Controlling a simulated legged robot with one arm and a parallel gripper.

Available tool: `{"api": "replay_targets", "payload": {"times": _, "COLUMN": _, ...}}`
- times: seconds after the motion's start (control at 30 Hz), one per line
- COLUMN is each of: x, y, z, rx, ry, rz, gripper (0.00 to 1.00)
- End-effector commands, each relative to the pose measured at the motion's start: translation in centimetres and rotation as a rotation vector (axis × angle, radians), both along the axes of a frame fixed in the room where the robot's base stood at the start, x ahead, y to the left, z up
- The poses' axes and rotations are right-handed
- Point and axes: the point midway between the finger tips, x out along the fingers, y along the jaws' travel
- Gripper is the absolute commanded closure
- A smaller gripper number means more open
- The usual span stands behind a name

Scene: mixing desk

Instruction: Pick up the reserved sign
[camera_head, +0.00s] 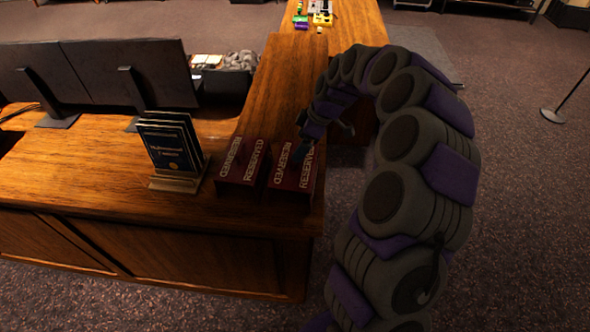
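Two dark red reserved signs with pale lettering stand side by side near the right corner of the wooden desk. The left sign (243,162) is in clear view. The right sign (293,172) is close beside it, nearer the desk's right edge.
A stand of dark leaflets (172,146) is left of the signs. Two monitors (125,74) stand at the back left. A wooden counter (285,75) runs away from me, with small coloured items (320,15) at its far end. A stand base (552,116) is on the carpet at right.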

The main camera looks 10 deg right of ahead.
Motion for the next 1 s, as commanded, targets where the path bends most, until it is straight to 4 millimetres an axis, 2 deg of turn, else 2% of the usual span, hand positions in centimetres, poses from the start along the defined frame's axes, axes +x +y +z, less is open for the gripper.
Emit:
{"api": "replay_targets", "payload": {"times": 0.27, "x": 0.1, "y": 0.6, "z": -1.3, "rx": -0.001, "ry": 0.0, "rz": 0.0, "gripper": 0.06}}
{"api": "replay_targets", "payload": {"times": 0.6, "x": 0.0, "y": 1.9, "z": -5.5, "rx": -0.001, "ry": -0.002, "rz": -0.001, "gripper": 0.06}}
{"api": "replay_targets", "payload": {"times": 0.83, "x": 0.1, "y": 2.0, "z": -5.7, "rx": -0.001, "ry": -0.003, "rz": -0.001, "gripper": 0.06}}
{"api": "replay_targets", "payload": {"times": 1.0, "x": 0.1, "y": 2.0, "z": -5.7, "rx": -0.001, "ry": -0.003, "rz": -0.001, "gripper": 0.21}}
